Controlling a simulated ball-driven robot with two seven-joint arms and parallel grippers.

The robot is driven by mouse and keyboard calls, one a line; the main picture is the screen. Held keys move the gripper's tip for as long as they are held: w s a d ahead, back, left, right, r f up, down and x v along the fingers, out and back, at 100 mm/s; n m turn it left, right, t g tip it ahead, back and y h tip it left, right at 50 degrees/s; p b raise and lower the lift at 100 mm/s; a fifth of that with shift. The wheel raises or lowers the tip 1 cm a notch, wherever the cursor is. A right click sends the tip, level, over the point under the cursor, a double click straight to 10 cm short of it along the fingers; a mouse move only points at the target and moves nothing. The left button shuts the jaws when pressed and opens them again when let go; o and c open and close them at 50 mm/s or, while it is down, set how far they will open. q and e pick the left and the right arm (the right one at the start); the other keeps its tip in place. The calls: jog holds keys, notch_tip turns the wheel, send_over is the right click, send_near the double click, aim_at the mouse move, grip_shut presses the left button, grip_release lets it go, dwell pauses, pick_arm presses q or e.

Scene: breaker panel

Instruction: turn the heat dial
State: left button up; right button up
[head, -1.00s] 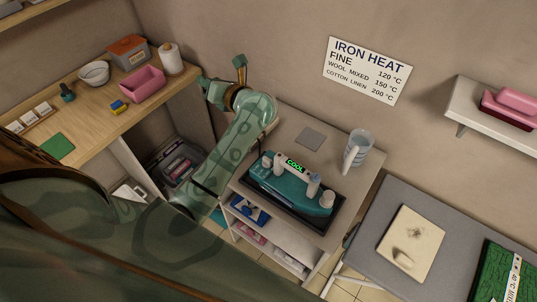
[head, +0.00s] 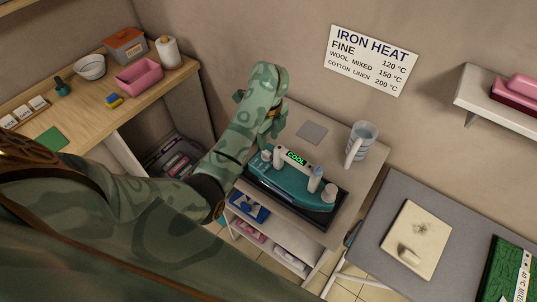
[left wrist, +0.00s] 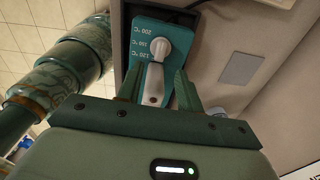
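A teal iron (head: 290,184) with a lit "COOL" display (head: 297,158) lies on a dark tray on the small cart. My left gripper (left wrist: 158,82) is open. Its two fingers point toward the dial and a pale grey part shows between them. I cannot tell whether they touch anything. In the head view, my left gripper (head: 270,131) is over the iron's left end, partly hidden by my arm. My right gripper is not in view.
A wall sign (head: 370,62) lists iron heats. An ironing surface (head: 364,246) with a cream cloth (head: 416,232) is at right. A wooden counter (head: 85,112) is at left.

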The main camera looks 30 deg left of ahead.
aim_at(268, 153)
pick_arm(q)
notch_tip(268, 153, down, 6)
jog(key=shift+f+b, duration=0.1)
jog(key=shift+b, duration=0.65)
grip_shut()
